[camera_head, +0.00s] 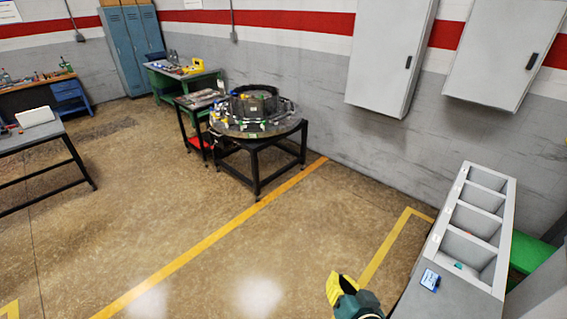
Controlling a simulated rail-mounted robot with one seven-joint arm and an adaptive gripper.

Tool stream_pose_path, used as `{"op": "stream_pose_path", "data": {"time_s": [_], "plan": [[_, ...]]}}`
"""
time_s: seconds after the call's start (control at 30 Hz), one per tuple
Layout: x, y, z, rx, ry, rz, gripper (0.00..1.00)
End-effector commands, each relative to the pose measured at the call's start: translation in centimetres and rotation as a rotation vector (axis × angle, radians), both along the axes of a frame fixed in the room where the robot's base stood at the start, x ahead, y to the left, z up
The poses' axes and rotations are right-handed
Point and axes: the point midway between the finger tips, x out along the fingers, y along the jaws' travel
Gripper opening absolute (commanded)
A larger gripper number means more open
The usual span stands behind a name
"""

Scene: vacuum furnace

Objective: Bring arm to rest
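What looks like my gripper (341,289) shows at the bottom edge, right of the middle, as a small yellow end on a dark teal body. It is in the air over the floor, left of the grey bin bench. I cannot make out its two fingers apart, so I cannot tell whether it is open or shut. Nothing can be seen held in it. The rest of my arm is cut off by the lower frame edge.
A round table (258,130) with a ring-shaped assembly stands at the back. Two wall cabinets (389,55) hang above. The middle floor (190,215) is clear.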

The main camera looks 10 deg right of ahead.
Motion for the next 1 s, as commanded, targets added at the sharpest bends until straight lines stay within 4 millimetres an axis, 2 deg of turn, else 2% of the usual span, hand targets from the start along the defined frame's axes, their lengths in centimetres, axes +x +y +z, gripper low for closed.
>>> {"op": "stream_pose_path", "data": {"time_s": [0.03,0.17,0.2,0.27,0.3,0.37,0.4,0.5,0.6,0.67,1.0], "plan": [[1.3,2.3,4.7,-0.044,-0.059,0.044,0.00],[2.7,7.5,14.3,-0.148,-0.213,0.124,0.00],[2.7,9.1,17.3,-0.178,-0.265,0.143,0.00],[2.3,11.3,21.9,-0.223,-0.349,0.167,0.00],[1.7,12.7,24.8,-0.252,-0.405,0.178,0.00],[0.4,14.4,29.3,-0.295,-0.497,0.184,0.00],[-0.8,15.2,32.1,-0.323,-0.556,0.181,0.00],[-4.4,15.5,37.2,-0.393,-0.684,0.137,0.00],[-7.4,14.2,39.6,-0.455,-0.752,0.073,0.00],[-8.4,13.8,40.3,-0.479,-0.771,0.050,0.00],[-8.6,13.5,40.5,-0.509,-0.770,0.036,0.00]]}}
